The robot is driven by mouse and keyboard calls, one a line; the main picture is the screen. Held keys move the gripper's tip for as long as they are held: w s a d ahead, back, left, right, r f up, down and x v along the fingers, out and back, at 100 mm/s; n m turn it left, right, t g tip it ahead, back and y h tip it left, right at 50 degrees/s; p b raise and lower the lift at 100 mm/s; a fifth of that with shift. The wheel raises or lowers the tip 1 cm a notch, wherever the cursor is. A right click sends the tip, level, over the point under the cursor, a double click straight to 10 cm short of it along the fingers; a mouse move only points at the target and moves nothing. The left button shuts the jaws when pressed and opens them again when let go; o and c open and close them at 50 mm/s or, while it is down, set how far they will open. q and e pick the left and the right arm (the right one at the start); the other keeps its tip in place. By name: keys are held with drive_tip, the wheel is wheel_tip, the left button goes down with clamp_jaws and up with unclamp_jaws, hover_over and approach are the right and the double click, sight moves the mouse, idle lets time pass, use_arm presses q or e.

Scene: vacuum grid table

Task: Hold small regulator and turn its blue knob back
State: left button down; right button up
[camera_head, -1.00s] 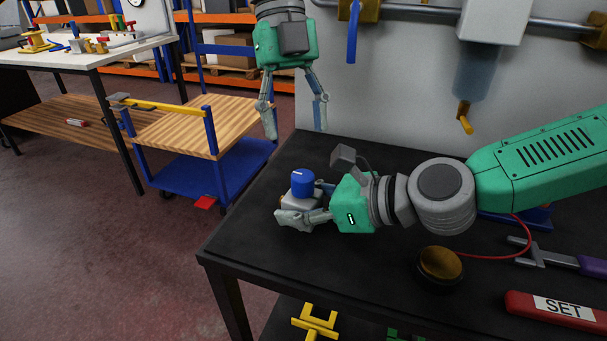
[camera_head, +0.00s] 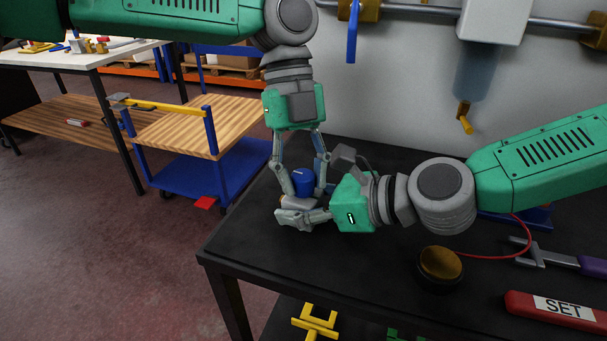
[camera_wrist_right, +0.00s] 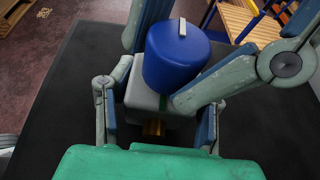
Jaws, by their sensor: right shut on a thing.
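The small regulator has a grey body (camera_wrist_right: 148,98) and a blue knob (camera_head: 303,180) with a white mark on top, clear in the right wrist view (camera_wrist_right: 178,58). It stands upright near the table's left edge. My right gripper (camera_head: 303,219) is shut on the grey body from the right; its fingers flank the body in the right wrist view (camera_wrist_right: 157,112). My left gripper (camera_head: 304,188) points down from above, its fingers apart on either side of the knob. Whether they touch the knob is hard to tell. A brass fitting (camera_wrist_right: 153,127) shows under the body.
On the black table (camera_head: 350,280) are a round brass-topped button (camera_head: 440,264), a red SET bar (camera_head: 556,311), a purple-handled tool (camera_head: 590,265) and a red cable. The grey wall panel (camera_head: 400,100) rises behind. The table's front left is clear.

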use_arm(q)
drive_tip(key=shift+n, duration=0.4)
use_arm(e)
drive_tip(key=shift+s, duration=0.1)
use_arm(q)
drive_tip(key=n+t+h, duration=0.1)
drive_tip(key=n, duration=0.2)
drive_tip(key=shift+n+h, duration=0.3)
drive_tip(key=shift+n, duration=0.1)
drive_tip(key=n+t+h, duration=0.1)
drive_tip(key=n, duration=0.3)
drive_tip(key=shift+d+n, duration=0.1)
drive_tip(key=shift+n, duration=0.2)
drive_tip(key=n+t, duration=0.2)
drive_tip(key=n, duration=0.2)
use_arm(e)
drive_tip(key=shift+a, duration=0.1)
use_arm(q)
drive_tip(key=n+t, duration=0.1)
drive_tip(key=n, duration=0.3)
drive_tip(key=shift+n+t, duration=0.3)
drive_tip(key=shift+t, duration=0.1)
drive_tip(key=c, duration=1.2)
unclamp_jaws()
